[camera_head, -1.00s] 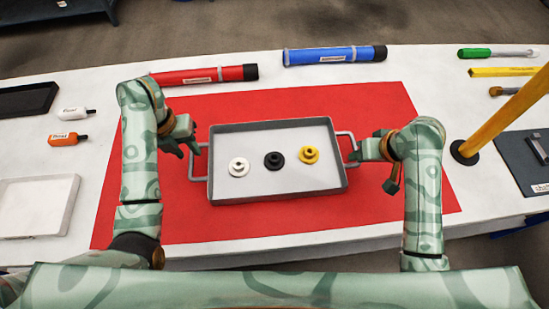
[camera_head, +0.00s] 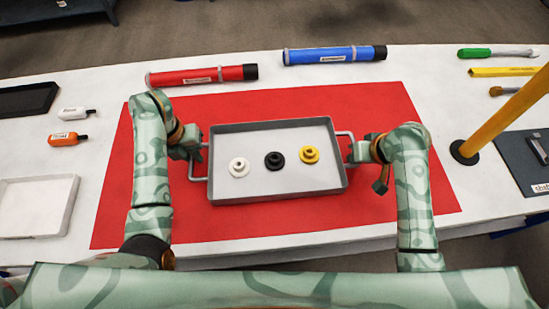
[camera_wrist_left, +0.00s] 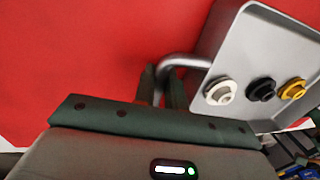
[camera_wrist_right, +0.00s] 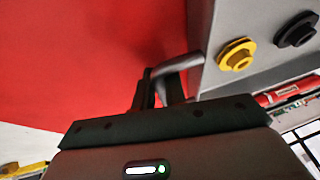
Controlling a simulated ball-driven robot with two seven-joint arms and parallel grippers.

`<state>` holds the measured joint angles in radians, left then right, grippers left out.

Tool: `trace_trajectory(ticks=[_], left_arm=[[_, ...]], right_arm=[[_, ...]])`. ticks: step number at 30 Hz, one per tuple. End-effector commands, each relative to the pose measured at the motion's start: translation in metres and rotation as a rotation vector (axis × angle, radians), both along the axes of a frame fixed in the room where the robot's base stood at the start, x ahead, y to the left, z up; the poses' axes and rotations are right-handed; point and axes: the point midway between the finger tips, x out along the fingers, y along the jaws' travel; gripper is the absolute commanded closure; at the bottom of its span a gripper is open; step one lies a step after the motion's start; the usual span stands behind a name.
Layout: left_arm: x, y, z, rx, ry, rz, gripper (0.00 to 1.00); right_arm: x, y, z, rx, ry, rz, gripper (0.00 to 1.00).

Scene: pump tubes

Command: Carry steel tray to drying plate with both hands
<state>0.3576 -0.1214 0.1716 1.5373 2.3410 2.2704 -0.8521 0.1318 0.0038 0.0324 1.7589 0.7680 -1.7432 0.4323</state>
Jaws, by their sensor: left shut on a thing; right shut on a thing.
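The steel tray (camera_head: 275,187) lies on the red mat in the middle of the head view, with a bar handle at each end. A white flanged part (camera_head: 238,167), a black one (camera_head: 274,160) and a yellow one (camera_head: 309,154) sit in a row in it. My left gripper (camera_head: 197,151) is shut on the tray's left handle, which also shows in the left wrist view (camera_wrist_left: 178,62). My right gripper (camera_head: 351,152) is shut on the right handle, which also shows in the right wrist view (camera_wrist_right: 180,64). I cannot make out which surface is the drying plate.
A red tube (camera_head: 203,76) and a blue tube (camera_head: 334,55) lie behind the mat (camera_head: 390,104). A yellow post (camera_head: 510,105) stands at the right. A white tray (camera_head: 38,206), a black tray (camera_head: 27,100) and two small bottles (camera_head: 68,138) are at the left.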

Motion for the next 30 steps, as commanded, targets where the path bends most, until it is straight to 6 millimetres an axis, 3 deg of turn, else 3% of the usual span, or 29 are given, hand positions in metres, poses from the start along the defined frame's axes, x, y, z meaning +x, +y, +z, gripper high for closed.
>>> trace_trajectory(ticks=[8,21,30], left_arm=[[0.001,0.001,0.009,0.002,-0.006,0.001,1.00],[0.003,0.001,0.062,0.003,-0.029,0.001,1.00],[0.003,0.001,0.062,0.003,-0.029,0.001,1.00]], right_arm=[[0.000,0.000,0.008,-0.002,-0.005,0.003,1.00],[0.002,-0.001,0.062,-0.003,-0.028,0.003,1.00],[0.002,-0.001,0.061,-0.004,-0.027,0.003,1.00]])
